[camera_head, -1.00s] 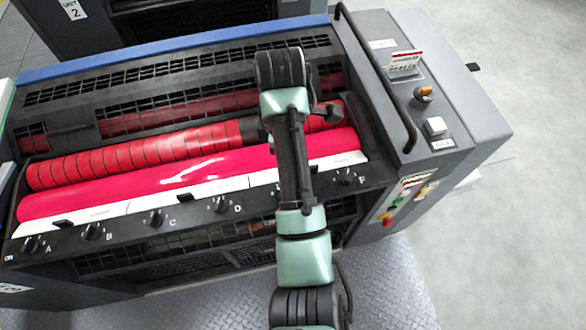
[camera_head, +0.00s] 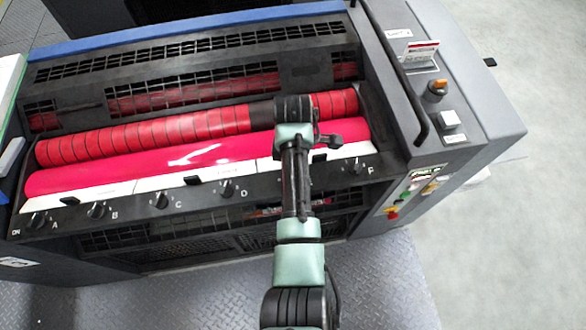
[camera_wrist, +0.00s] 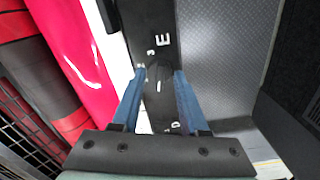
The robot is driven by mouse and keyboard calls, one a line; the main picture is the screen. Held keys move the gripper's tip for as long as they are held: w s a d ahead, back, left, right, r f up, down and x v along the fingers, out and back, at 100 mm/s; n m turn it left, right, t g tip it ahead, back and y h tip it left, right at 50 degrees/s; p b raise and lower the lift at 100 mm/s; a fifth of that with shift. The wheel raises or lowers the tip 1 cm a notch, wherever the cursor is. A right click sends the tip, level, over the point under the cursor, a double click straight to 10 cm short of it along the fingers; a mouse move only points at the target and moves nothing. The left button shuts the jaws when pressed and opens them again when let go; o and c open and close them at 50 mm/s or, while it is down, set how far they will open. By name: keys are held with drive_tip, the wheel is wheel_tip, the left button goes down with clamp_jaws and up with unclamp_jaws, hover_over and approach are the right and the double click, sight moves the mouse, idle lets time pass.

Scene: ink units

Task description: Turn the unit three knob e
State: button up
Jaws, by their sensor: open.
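The knob e (camera_wrist: 158,86) is a dark, rounded knob on the black panel strip, just below the white letter E in the wrist view. My gripper (camera_wrist: 158,76) is open, with one blue finger on each side of the knob. I cannot tell whether either finger touches it. In the head view my arm covers knob E and its letter. The black knob panel (camera_head: 130,212) runs along the front of the unit, with the knobs A, B, C and D (camera_head: 227,188) left of my arm and knob F (camera_head: 355,166) to its right.
A magenta roller (camera_head: 100,177) and a segmented red roller (camera_head: 150,136) lie behind the panel. A grey side console (camera_head: 470,110) with buttons and a dark rail stands at the right. The metal floor (camera_head: 180,300) in front is clear.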

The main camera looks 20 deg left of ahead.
drive_tip(key=shift+f, duration=0.2)
clamp_jaws()
